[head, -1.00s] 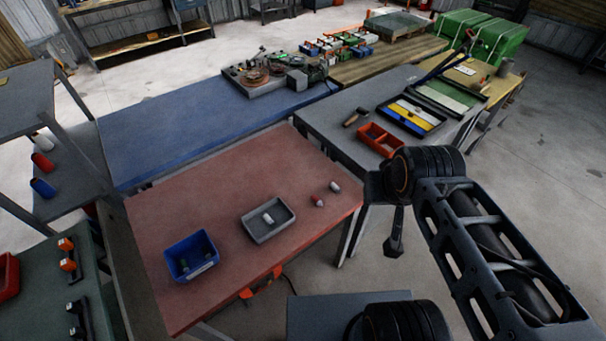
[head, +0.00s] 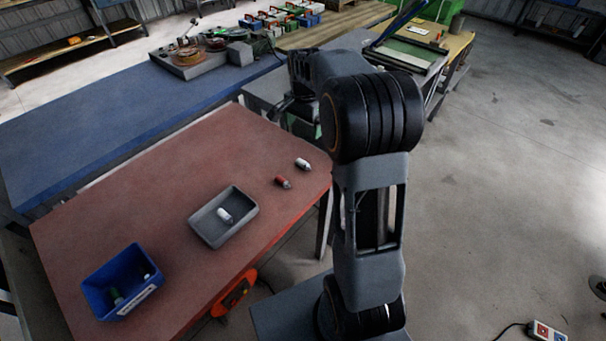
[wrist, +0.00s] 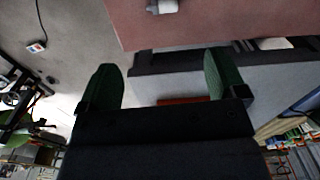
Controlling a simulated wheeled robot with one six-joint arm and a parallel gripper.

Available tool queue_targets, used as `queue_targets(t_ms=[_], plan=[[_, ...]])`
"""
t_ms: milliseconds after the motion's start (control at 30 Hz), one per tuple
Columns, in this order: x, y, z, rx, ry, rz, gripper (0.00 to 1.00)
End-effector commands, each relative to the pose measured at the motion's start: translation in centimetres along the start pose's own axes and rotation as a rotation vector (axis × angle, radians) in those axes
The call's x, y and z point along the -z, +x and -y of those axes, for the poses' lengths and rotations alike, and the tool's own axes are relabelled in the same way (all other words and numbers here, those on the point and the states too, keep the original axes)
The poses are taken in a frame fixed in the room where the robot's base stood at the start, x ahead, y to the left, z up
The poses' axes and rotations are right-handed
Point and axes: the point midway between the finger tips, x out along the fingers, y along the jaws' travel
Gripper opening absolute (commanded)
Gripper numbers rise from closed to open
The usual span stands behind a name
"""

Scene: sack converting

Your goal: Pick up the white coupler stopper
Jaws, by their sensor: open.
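A white stopper (head: 303,164) lies on the red table near its right end, beside a red stopper (head: 283,182). Another white stopper (head: 224,215) lies inside the grey tray (head: 247,233). My gripper (wrist: 158,82) is open and empty, its two green-tipped fingers apart. In the head view it is a dark shape partly hidden by my arm, beyond the table's right end. In the wrist view a white piece with a grey end (wrist: 162,7) is cut by the top edge, on the red table; it looks like the white stopper outside the tray.
A blue bin (head: 98,303) with small parts stands at the front left of the red table (head: 130,205). A long blue table (head: 90,135) runs behind it. A grey table (head: 262,88) adjoins the right end. Bare tabletop surrounds the stoppers.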

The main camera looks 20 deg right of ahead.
Motion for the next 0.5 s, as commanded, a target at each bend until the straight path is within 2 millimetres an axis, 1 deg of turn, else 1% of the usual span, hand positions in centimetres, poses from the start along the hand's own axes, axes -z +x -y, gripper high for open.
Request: queue_targets(t_ms=[33, 200, 400, 500], plan=[[0.6, 1.5, 0.1, -0.009, 0.025, 0.008, 0.90], [1.2, 4.4, 0.3, -0.024, 0.067, 0.020, 0.90], [1.2, 7.9, 0.2, -0.025, 0.070, 0.021, 0.90], [1.2, 9.3, 0.2, -0.024, 0.069, 0.020, 0.90]])
